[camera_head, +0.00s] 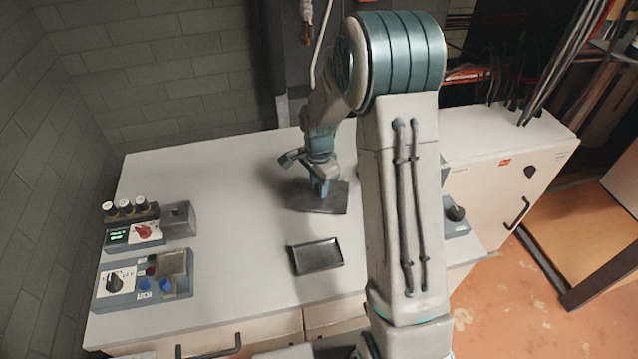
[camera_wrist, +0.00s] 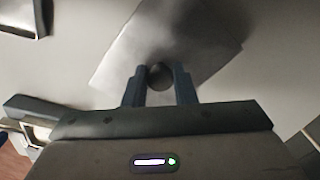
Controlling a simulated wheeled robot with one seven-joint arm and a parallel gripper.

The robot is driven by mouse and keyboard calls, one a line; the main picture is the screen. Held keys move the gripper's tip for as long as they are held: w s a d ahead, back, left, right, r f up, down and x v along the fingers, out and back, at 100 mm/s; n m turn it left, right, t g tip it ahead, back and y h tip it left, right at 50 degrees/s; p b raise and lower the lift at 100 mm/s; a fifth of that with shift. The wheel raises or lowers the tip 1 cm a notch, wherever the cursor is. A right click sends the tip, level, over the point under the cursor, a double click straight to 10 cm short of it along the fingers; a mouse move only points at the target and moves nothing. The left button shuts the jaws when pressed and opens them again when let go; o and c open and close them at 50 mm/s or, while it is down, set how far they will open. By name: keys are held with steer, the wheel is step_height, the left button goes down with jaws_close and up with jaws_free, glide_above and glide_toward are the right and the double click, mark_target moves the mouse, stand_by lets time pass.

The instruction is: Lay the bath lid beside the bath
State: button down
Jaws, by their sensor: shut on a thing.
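The bath lid (camera_head: 336,201) is a flat dark grey plate with a round dark knob, and it is over the middle of the white worktop. My gripper (camera_head: 321,190) points down at it and is shut on the knob, which sits between the two fingers in the wrist view (camera_wrist: 160,88). The lid plate (camera_wrist: 205,40) spreads out beyond the fingers there. I cannot tell whether the lid touches the worktop. A blue-grey unit with a black knob (camera_head: 456,213) stands to the right, mostly hidden behind my arm; I cannot tell whether it is the bath.
A shallow black tray (camera_head: 317,256) lies in front of the lid. At the left stand a unit with a display and red knob (camera_head: 140,233) and a unit with blue buttons (camera_head: 145,284). The worktop (camera_head: 235,215) between these units and the lid is clear.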

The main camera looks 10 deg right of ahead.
steer(key=shift+f, duration=0.2)
steer(key=c, duration=1.2)
jaws_free()
step_height(320, 180, up, 12)
steer(key=b, duration=0.1)
steer(key=s+r+n+t, duration=0.1)
steer(key=s+n, duration=0.3)
steer(key=s, duration=0.4)
steer(key=s+r+n+t, duration=0.1)
steer(key=s+r+n, duration=0.2)
steer(key=s+n, duration=0.2)
steer(key=s+r+n+t, duration=0.1)
steer(key=s+n, duration=0.3)
steer(key=s, duration=0.7)
steer(key=shift+s+r+n, duration=0.2)
steer(key=shift+r+n, duration=0.1)
steer(key=shift+r, duration=0.35)
